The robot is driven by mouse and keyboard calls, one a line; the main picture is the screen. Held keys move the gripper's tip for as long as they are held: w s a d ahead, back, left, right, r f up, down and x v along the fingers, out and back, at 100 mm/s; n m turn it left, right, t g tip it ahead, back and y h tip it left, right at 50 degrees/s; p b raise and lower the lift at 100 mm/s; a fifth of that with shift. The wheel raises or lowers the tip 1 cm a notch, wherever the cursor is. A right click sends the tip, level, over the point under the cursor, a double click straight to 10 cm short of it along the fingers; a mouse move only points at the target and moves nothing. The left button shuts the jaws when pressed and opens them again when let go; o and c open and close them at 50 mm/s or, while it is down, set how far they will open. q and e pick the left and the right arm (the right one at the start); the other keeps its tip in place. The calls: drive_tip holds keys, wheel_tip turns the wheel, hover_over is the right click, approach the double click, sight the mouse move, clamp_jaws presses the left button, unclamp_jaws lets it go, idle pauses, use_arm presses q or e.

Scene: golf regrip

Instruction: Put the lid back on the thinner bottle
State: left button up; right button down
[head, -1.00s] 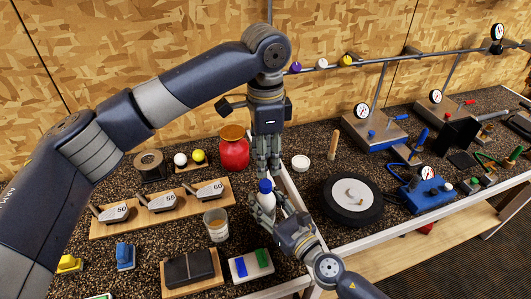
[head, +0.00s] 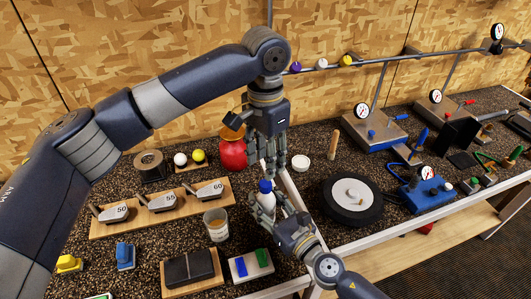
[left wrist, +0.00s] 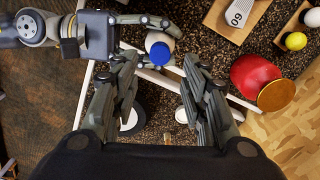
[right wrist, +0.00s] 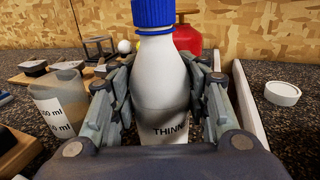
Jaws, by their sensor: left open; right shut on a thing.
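The thinner bottle (head: 267,203) is white, stands upright and has the blue lid (head: 265,186) on its neck. In the right wrist view the lid (right wrist: 153,12) sits on the bottle (right wrist: 160,85), with its top cut off by the frame; I cannot tell how tight it is. My right gripper (head: 281,205) is shut around the bottle's body. My left gripper (head: 268,172) is open and empty, pointing down just above the lid. In the left wrist view the lid (left wrist: 160,50) lies between and beyond the spread fingers.
A red container (head: 233,154) stands behind left of the bottle. A clear beaker (head: 216,224) is at its left. A white round cap (head: 300,162) and a black wheel (head: 352,201) lie at the right. A white rail (head: 291,188) runs beside the hands.

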sight(266, 183)
use_arm(q)
wheel_tip(266, 183, down, 7)
idle(0.3)
clamp_jaws()
drive_tip(key=shift+m, duration=1.1)
drive_tip(key=shift+o, duration=0.6)
unclamp_jaws()
drive_tip(key=shift+r, duration=0.1)
